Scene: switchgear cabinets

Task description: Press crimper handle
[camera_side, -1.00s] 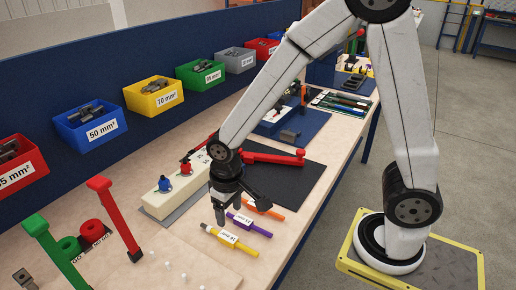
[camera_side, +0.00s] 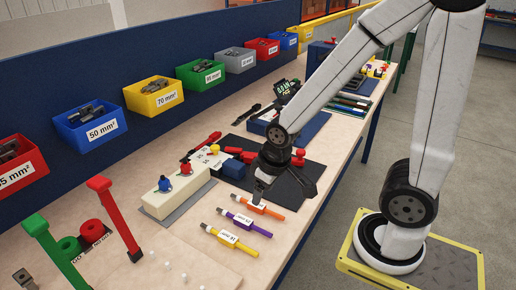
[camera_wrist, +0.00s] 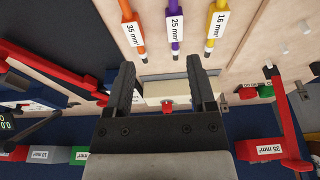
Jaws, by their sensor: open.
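The crimper lies on a dark mat (camera_side: 285,188). Its red handle (camera_side: 248,156) lies across the mat, and my arm hides its middle. The handle's far end (camera_side: 298,152) shows right of my wrist. In the wrist view a long red bar, apparently a crimper handle (camera_wrist: 50,72), runs at the left, outside my fingers. My gripper (camera_side: 262,192) points down, near the mat's front edge and the orange cable. In the wrist view my gripper (camera_wrist: 160,66) is open, with nothing held between the fingers.
Orange (camera_side: 265,210), purple (camera_side: 250,226) and yellow (camera_side: 230,240) labelled cables lie in front. A cream block (camera_side: 175,195) with red and blue knobs stands left. Red (camera_side: 113,218) and green (camera_side: 50,250) posts stand front left. Labelled bins line the back wall.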

